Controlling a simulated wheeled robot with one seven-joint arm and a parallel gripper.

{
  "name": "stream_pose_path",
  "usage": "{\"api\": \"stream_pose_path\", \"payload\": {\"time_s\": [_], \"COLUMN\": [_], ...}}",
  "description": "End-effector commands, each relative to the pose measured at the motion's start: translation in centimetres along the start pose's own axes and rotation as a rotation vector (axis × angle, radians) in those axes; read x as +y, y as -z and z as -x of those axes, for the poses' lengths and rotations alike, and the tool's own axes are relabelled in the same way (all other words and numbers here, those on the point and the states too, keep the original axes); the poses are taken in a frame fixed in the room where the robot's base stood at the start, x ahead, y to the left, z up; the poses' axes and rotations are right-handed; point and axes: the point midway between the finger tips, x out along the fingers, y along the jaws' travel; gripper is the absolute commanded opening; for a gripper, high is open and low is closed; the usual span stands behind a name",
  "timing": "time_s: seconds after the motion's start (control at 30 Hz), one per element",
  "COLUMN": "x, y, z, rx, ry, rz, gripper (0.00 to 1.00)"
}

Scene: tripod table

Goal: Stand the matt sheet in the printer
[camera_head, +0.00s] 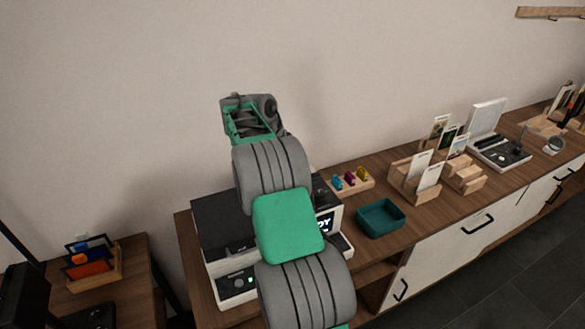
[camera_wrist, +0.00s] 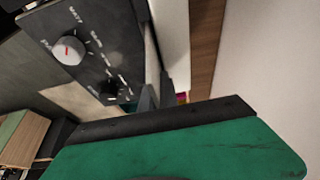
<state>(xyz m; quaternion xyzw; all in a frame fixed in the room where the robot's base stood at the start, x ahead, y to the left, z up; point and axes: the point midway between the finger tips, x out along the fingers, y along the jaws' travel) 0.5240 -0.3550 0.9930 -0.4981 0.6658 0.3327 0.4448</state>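The printer (camera_head: 222,225), a black and white box with a small lit screen, stands on the left end of the wooden counter, partly hidden behind my arm. In the wrist view a dark panel (camera_wrist: 105,35) carries a white knob with a red mark (camera_wrist: 69,50) and a label that seems to read MATT. My gripper's end is raised above the printer near the wall in the head view; its fingers are hidden there. In the wrist view only small parts of my gripper's fingers (camera_wrist: 156,96) show past its green housing; their opening and any hold are unclear. I cannot identify the matt sheet.
Wooden stands (camera_head: 408,176) with several upright cards (camera_head: 430,178) are on the counter. A teal tray (camera_head: 381,232) sits near the front edge, before a wooden block (camera_head: 358,187) with coloured cartridges. A side table at left bears a wooden rack (camera_head: 108,275).

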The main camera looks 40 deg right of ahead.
Motion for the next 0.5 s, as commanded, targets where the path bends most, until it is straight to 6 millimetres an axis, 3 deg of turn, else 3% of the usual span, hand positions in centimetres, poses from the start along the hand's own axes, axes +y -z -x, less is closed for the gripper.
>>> {"api": "stream_pose_path", "payload": {"time_s": [0.47, 0.5], "x": [-0.01, -0.01], "y": [-0.33, -0.33], "z": [-0.80, -0.80], "rx": [0.000, 0.000], "ry": [0.000, 0.000], "rz": [0.000, 0.000], "gripper": [0.00, 0.07]}}
